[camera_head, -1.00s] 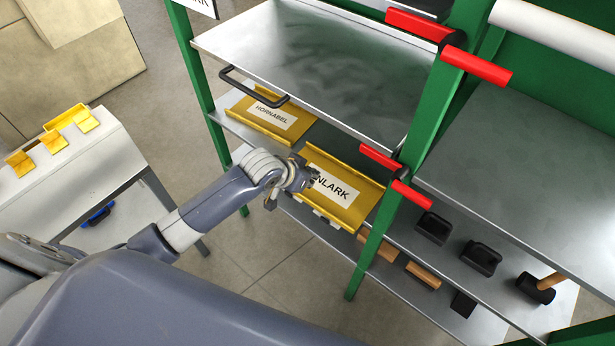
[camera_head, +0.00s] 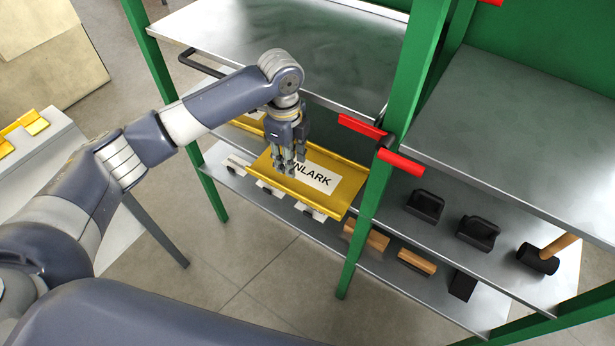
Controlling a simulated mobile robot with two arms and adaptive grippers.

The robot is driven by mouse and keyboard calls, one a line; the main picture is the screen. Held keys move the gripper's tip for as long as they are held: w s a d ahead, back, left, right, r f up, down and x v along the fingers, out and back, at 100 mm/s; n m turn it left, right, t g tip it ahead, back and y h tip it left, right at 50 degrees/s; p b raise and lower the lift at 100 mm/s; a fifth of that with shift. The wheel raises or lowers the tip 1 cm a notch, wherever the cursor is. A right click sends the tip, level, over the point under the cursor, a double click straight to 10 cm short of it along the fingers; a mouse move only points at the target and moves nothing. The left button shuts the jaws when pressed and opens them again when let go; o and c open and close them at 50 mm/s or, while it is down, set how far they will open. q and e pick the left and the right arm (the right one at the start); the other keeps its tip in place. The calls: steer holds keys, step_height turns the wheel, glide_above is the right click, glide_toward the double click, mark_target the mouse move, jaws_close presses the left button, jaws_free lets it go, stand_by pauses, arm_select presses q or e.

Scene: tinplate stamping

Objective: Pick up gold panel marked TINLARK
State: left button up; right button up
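The gold panel marked TINLARK (camera_head: 340,195) is at the shelf unit's lower level, left of the green front post. The panel has raised gold edges. My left gripper points down over the panel's left part, with its fingertips at or just above the surface. I cannot tell whether it touches the panel, or how far its fingers are apart. My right gripper is not in view.
Another gold panel (camera_head: 248,124) is partly hidden behind my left arm. A metal shelf (camera_head: 330,50) with a black handle lies above. The green post (camera_head: 378,195) with red grips stands right of the panel.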

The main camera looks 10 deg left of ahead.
arm_select(q)
glide_above(289, 188)
steer(key=shift+m, duration=0.4)
steer(key=f, duration=0.3)
steer(key=f+p, duration=0.1)
steer(key=f, duration=0.1)
steer(key=shift+w, duration=0.3)
steer(key=f, duration=0.2)
steer(key=s+f+p, duration=0.1)
steer(key=f, duration=0.1)
steer(key=shift+f+p, duration=0.1)
steer(key=shift+p, duration=0.2)
steer(key=shift+w+f, duration=0.15)
steer(key=shift+f, duration=0.4)
jaws_close()
